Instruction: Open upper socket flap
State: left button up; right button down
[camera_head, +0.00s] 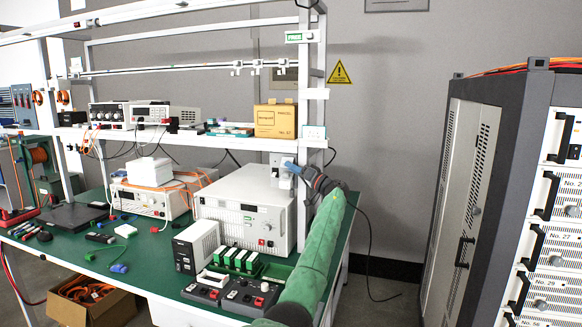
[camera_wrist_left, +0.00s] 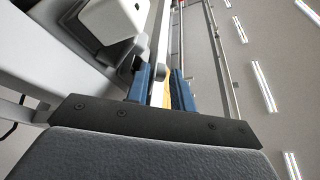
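Two light grey socket boxes sit one above the other on the bench's front post in the head view. The upper socket (camera_head: 281,158) is just above and left of my left gripper (camera_head: 290,167), and the lower socket (camera_head: 284,183) is partly behind the gripper. Whether the upper flap is shut is too small to tell. In the left wrist view the blue fingers of my left gripper (camera_wrist_left: 162,88) stand apart with nothing clearly held between them. A pale box, seemingly a socket (camera_wrist_left: 116,18), is close beyond the left finger. My right gripper is out of view.
My green-sleeved left arm reaches over the bench's right end. Below are a large white power unit (camera_head: 243,210) and a green bench top (camera_head: 140,262). A shelf with a cardboard box (camera_head: 275,121) is above.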

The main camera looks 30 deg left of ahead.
pick_arm(q)
jog(key=shift+a+r, duration=0.2)
jog(key=shift+a, duration=0.2)
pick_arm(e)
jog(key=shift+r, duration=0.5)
pick_arm(q)
grip_shut()
